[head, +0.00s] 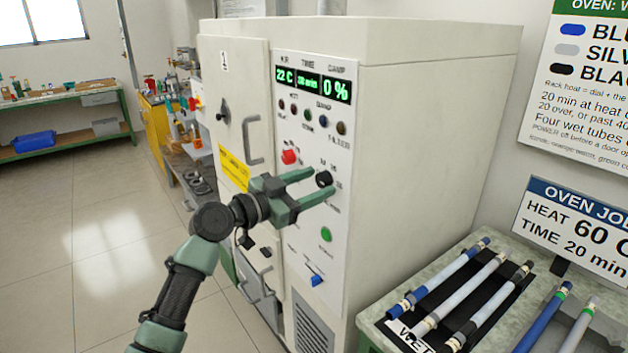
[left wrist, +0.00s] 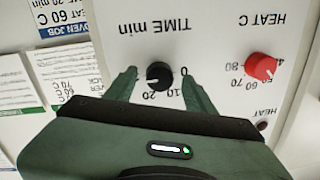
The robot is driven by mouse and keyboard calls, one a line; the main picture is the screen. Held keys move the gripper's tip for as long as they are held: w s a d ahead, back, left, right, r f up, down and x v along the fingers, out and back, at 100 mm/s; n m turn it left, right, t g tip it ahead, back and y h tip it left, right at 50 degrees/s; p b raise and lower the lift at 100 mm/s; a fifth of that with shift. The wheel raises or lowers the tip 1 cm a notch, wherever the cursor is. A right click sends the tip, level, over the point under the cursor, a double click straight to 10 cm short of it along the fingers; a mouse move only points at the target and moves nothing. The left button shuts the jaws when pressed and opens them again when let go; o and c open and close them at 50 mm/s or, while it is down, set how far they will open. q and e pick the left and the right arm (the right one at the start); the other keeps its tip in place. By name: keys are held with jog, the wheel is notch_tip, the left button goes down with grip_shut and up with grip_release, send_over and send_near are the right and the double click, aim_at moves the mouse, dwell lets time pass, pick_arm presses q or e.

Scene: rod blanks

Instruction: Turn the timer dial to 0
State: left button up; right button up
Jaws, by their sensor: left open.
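The timer dial (head: 324,179) is a small black knob on the oven's white front panel. In the left wrist view, which is upside down, the timer dial (left wrist: 159,75) sits under the label TIME min. Its white mark points left in that view, away from the 0 printed to its right. My left gripper (head: 321,181) is open, with one finger on each side of the dial. The left wrist view shows gaps between the fingers (left wrist: 160,82) and the knob. My right gripper is not in view.
A red heat knob (head: 289,157) is close to the timer dial. A green button (head: 326,234) and blue switch (head: 316,281) lie lower on the panel. The oven door handle (head: 252,140) sticks out at left. A rack of tubes (head: 462,290) stands right of the oven.

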pick_arm(q)
jog(key=shift+d, duration=0.15)
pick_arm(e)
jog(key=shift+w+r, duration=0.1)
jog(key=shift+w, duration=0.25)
pick_arm(q)
jog(key=shift+w, duration=0.1)
grip_shut()
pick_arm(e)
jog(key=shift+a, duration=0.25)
